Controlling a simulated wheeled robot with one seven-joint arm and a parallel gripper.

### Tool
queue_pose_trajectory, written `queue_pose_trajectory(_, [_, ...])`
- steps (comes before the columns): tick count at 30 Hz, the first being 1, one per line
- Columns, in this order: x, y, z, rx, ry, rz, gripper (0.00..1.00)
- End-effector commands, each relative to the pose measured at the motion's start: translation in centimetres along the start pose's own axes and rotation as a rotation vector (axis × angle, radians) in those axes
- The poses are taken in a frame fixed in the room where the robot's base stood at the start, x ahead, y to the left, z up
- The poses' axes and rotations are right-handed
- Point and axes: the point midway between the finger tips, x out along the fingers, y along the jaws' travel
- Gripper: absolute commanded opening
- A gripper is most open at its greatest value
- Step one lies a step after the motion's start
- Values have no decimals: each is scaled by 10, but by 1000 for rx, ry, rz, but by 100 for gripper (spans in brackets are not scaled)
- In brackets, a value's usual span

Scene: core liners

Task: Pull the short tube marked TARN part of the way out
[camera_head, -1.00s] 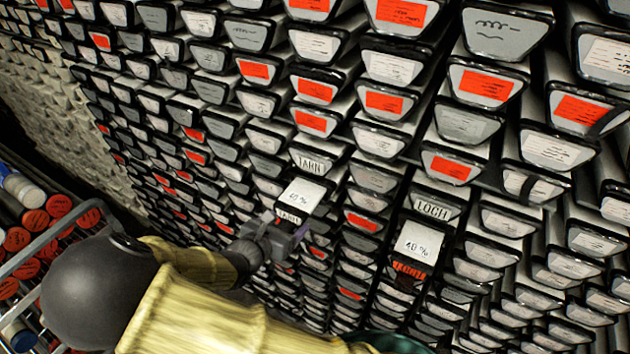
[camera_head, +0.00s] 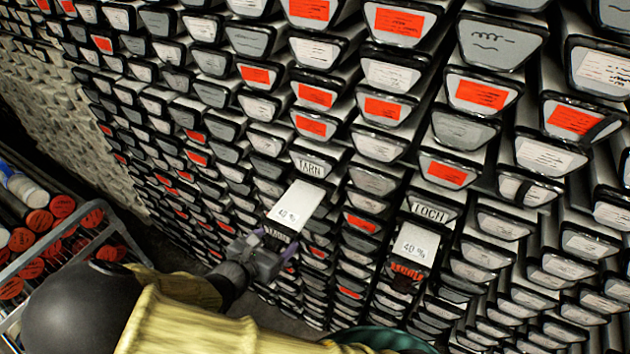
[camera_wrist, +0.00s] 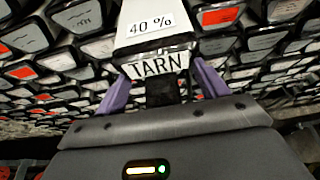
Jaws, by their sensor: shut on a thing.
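The short TARN tube (camera_head: 290,208) sticks out of the rack below a slot label reading TARN (camera_head: 312,166). Its pale top shows a "40 %" mark near the outer end. My gripper (camera_head: 276,240) is at that end, its purple fingers on both sides. In the wrist view, the tube's TARN end label (camera_wrist: 157,64) faces me between the fingers of my gripper (camera_wrist: 163,90), with "40 %" above it. My gripper is shut on the tube. The LOCH tube (camera_head: 416,243) to the right also sticks out and shows "40 %", under a LOCH label (camera_head: 435,210).
Dense rows of dark-rimmed tube ends with white, grey and red labels fill the rack around the tube. A metal-framed cart (camera_head: 92,246) with red-capped tubes stands at the lower left. A green round thing (camera_head: 375,338) shows at the bottom edge.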

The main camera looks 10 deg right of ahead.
Motion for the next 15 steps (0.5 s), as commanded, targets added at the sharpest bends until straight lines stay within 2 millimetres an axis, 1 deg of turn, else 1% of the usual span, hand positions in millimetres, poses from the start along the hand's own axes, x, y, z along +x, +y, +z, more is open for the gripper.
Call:
queue_pose_trajectory(7, [-14, 0, -5, 0, 1, 1, 14])
queue_pose_trajectory(15, [-15, 0, -6, 1, 1, 1, 14])
